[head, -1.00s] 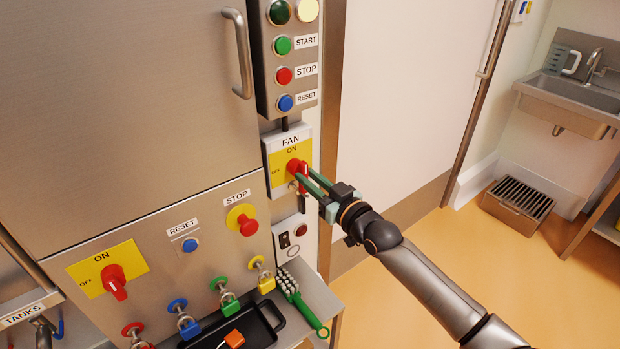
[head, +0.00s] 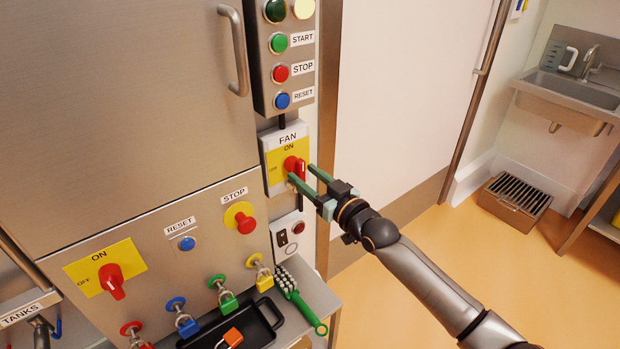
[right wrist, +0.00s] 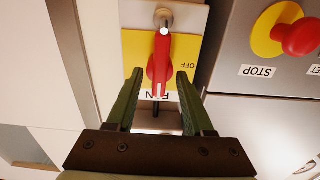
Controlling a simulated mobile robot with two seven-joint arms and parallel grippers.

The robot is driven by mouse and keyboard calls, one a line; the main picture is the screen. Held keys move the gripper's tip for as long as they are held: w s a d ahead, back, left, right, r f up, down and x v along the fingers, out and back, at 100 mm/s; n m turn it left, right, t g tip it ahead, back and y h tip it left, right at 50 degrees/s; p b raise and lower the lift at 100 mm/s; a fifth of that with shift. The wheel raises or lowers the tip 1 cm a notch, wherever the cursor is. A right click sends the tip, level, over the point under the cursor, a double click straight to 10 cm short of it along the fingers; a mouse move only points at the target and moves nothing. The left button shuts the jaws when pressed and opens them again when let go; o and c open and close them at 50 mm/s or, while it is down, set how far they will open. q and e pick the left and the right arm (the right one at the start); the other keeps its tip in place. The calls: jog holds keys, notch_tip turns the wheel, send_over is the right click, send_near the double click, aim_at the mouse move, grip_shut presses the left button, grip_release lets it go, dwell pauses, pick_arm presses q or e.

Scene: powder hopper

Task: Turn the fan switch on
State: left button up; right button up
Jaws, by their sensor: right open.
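The fan switch (head: 302,169) is a red knob on a yellow plate under a FAN label, with ON above and OFF at the left. In the right wrist view, which is upside down, its red handle (right wrist: 160,62) stands nearly vertical. The handle's pale-marked end points toward the FAN label; the ON word is hidden there. My right gripper (head: 301,172) is open, with its green fingers on either side of the handle. In the right wrist view there is a visible gap between each fingertip (right wrist: 159,75) and the handle. My left gripper is not in view.
A START/STOP/RESET button box (head: 283,60) is just above the switch. A red STOP button (head: 246,224) and another red rotary switch (head: 112,281) are to the left. Below are padlocks, a black tray (head: 262,325) and a green brush (head: 298,299). Open floor lies right.

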jog(key=v, duration=1.2)
jog(key=shift+s+d, duration=0.15)
jog(key=shift+s, duration=0.05)
jog(key=shift+f, duration=0.1)
jog(key=s+d+f+m+g+h+p, duration=0.2)
jog(key=s+d+f+h, duration=0.2)
jog(key=s+f, duration=0.8)
jog(key=s+d+f+m+g+h+p, duration=0.2)
jog(key=s+d+f+m+g+h, duration=0.1)
jog(key=s+f, duration=0.9)
jog(key=shift+s+d+h+p, duration=0.4)
jog(key=shift+s+d+h, duration=0.2)
jog(key=shift+s+d, duration=0.15)
